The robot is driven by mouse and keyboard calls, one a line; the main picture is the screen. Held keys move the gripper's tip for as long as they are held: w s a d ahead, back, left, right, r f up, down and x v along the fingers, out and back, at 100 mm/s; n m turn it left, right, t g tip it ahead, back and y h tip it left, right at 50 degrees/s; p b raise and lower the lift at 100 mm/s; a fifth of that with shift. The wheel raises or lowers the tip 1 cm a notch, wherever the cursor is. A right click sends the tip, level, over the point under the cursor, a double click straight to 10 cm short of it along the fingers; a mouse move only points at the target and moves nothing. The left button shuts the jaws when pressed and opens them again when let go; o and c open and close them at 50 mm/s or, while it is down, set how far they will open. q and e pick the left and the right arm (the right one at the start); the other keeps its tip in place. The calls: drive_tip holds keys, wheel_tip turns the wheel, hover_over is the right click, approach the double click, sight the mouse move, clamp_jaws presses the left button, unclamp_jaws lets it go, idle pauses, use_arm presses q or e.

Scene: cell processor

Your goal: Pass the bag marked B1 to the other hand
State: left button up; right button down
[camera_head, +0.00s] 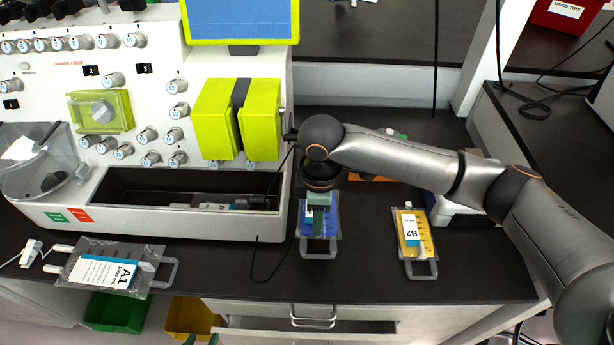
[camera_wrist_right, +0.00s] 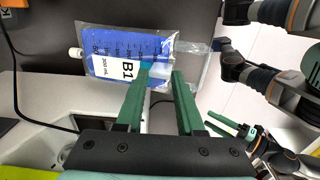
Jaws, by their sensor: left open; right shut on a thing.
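The bag marked B1 (camera_head: 305,222) is a clear pouch of blue fluid with a white label. Its B1 marking shows in the right wrist view (camera_wrist_right: 105,45). My right gripper (camera_head: 319,201) reaches down from above and is shut on this bag near its middle, with its green fingers (camera_wrist_right: 159,76) over part of the label. I cannot tell how far the bag is above the bench. My left gripper (camera_head: 201,339) shows only as green fingertips at the bottom edge of the head view. In the right wrist view the left gripper (camera_wrist_right: 222,124) is open, empty and apart from the bag.
Bag B2 (camera_head: 425,237), yellow, lies on the dark bench (camera_head: 365,280) to the right. Bag A1 (camera_head: 150,257) lies at the left front. The white cell processor (camera_head: 240,226) stands behind. Green (camera_head: 118,308) and yellow (camera_head: 178,312) bins sit below the front edge; a black cable trails across the bench.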

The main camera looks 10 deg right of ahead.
drive_tip(key=shift+d+r+m, duration=0.5)
drive_tip(key=shift+r+m, duration=0.05)
drive_tip(key=shift+m, duration=0.25)
drive_tip(key=s+d+r+m, duration=0.4)
drive_tip(key=d+r+m, duration=0.3)
drive_tip(key=m, duration=0.6)
drive_tip(key=shift+s+r, duration=0.25)
drive_tip(key=shift+r, duration=0.15)
